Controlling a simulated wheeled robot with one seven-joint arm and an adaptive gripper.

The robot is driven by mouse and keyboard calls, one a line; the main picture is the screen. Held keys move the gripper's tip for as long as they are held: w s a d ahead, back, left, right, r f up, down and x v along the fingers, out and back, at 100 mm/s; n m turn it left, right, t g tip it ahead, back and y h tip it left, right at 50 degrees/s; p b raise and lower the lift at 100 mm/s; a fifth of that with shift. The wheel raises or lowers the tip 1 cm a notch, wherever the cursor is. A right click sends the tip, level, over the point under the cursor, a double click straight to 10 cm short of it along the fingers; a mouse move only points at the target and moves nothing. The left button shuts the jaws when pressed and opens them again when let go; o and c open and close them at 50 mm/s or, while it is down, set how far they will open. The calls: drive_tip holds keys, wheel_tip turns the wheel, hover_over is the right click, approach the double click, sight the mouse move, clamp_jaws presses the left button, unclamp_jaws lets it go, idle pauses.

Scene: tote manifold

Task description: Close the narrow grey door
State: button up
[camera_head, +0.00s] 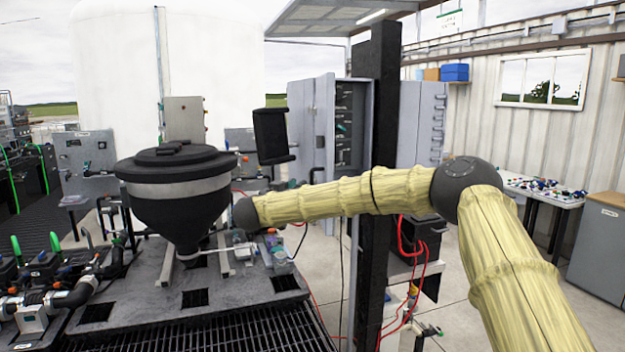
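A tall grey cabinet (343,130) stands open behind a dark pillar, with dark shelves and small items showing inside. A narrow grey panel (323,125) stands on the left of the opening and looks like a door standing open. A wider grey panel (420,125) shows right of the pillar, with small fittings along its right edge; it also looks like an open door. I cannot tell for sure which is the narrow door. My arm, in a yellow sleeve, reaches left across the view, in front of the pillar. It ends in a dark wrist joint; no gripper fingers can be made out.
The dark pillar (378,180) hides part of the cabinet. A black hopper (176,195) stands on a grey platform (190,315) at left. Red cables and equipment surround the pillar's foot. A white table (545,192) with small parts stands right. Some floor between is clear.

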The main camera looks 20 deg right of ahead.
sight(311, 181)
drive_tip(key=p+x, duration=0.2)
drive_tip(key=x, duration=0.2)
drive_tip(key=p+x, duration=0.3)
drive_tip(key=x, duration=0.2)
drive_tip(key=shift+w+d+r, duration=0.2)
drive_tip(key=shift+w, duration=0.05)
drive_tip(key=shift+w+d+f+p, duration=0.15)
drive_tip(key=shift+w+d+p, duration=0.15)
drive_tip(key=shift+w+d, duration=0.15)
clamp_jaws()
